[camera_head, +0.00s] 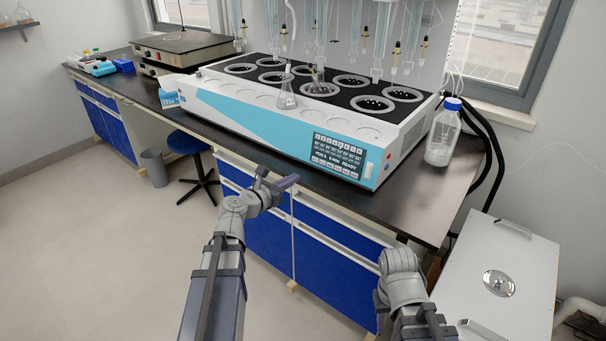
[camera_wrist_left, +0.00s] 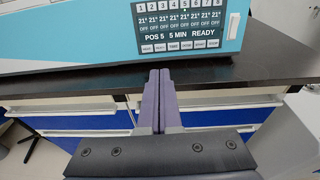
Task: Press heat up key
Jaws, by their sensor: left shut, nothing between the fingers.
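The multi distiller (camera_head: 230,105) is a long white and light-blue unit on the dark bench. Its black control panel (camera_head: 338,156) is on the front face at the right end. In the left wrist view the panel (camera_wrist_left: 182,20) reads "POS 5 5 MIN READY", with 21° and OFF under each number. A row of small grey keys (camera_wrist_left: 180,46) runs along its bottom; their labels are too small to read. My left gripper (camera_head: 288,183) is shut and empty, in front of the bench and lower than the panel, apart from it. My right gripper's fingers are not visible, only that arm.
The bench's front edge (camera_wrist_left: 115,75) lies between my left fingers and the panel. A clear bottle with a blue cap (camera_head: 443,135) stands right of the distiller. A flask (camera_head: 287,94) stands on the distiller. A white box (camera_head: 510,270) is at the lower right.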

